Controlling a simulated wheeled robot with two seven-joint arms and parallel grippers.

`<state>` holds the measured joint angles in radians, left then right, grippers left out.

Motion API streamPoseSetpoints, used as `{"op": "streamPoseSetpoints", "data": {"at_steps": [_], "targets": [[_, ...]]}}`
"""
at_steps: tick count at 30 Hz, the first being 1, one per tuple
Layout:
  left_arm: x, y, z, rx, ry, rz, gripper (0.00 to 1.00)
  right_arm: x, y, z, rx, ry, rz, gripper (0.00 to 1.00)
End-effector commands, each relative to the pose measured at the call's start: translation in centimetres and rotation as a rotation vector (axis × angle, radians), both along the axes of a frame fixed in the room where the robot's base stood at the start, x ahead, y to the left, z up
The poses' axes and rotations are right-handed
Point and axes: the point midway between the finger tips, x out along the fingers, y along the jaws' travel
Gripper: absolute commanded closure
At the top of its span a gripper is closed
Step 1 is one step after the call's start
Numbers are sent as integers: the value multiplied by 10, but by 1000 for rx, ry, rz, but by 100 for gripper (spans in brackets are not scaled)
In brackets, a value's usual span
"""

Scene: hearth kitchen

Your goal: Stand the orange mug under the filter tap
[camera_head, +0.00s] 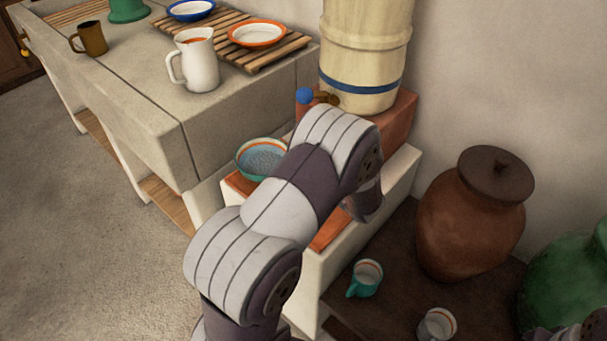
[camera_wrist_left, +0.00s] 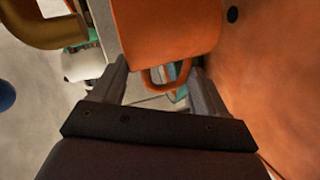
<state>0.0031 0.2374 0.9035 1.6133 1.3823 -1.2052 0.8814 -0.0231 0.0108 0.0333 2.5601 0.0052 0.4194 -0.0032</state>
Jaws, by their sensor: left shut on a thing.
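The orange mug (camera_wrist_left: 165,28) fills the top middle of the left wrist view, its handle (camera_wrist_left: 166,76) between the fingers of my left gripper (camera_wrist_left: 158,82). The gripper is shut on the mug. In the head view my own arm hides both mug and gripper. The filter tap (camera_head: 322,97), brass with a blue knob (camera_head: 304,95), juts from the cream filter (camera_head: 362,50). The brass tap (camera_wrist_left: 45,28) also shows in the left wrist view, at top left beside the mug. I cannot tell whether the mug touches the surface below.
The filter stands on a terracotta block (camera_head: 400,117) on a white ledge. A teal bowl (camera_head: 258,176) stands left of my arm. A lidded clay jar (camera_head: 470,225), a teal cup (camera_head: 365,279) and another cup (camera_head: 437,325) are at right. The counter holds a white jug (camera_head: 200,65).

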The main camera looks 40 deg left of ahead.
Motion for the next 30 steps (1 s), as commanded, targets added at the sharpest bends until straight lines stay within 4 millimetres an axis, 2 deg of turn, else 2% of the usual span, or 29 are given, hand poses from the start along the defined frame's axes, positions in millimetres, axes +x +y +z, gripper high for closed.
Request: {"op": "streamPoseSetpoints", "data": {"at_steps": [2,7,17,18,28,30], "targets": [[1,3,-6,1,1,1,76,0,0,-4,0,0,0,57],[1,2,-36,1,2,-1,76,0,0,-16,0,0,0,57],[0,2,-39,0,0,0,76,0,0,-17,0,0,0,57],[0,2,-38,0,1,0,17,0,0,-16,0,0,0,57],[0,2,-34,0,0,0,15,0,0,-13,0,0,0,57],[-1,-3,-32,0,1,-2,15,0,0,-11,0,0,0,57]]}}
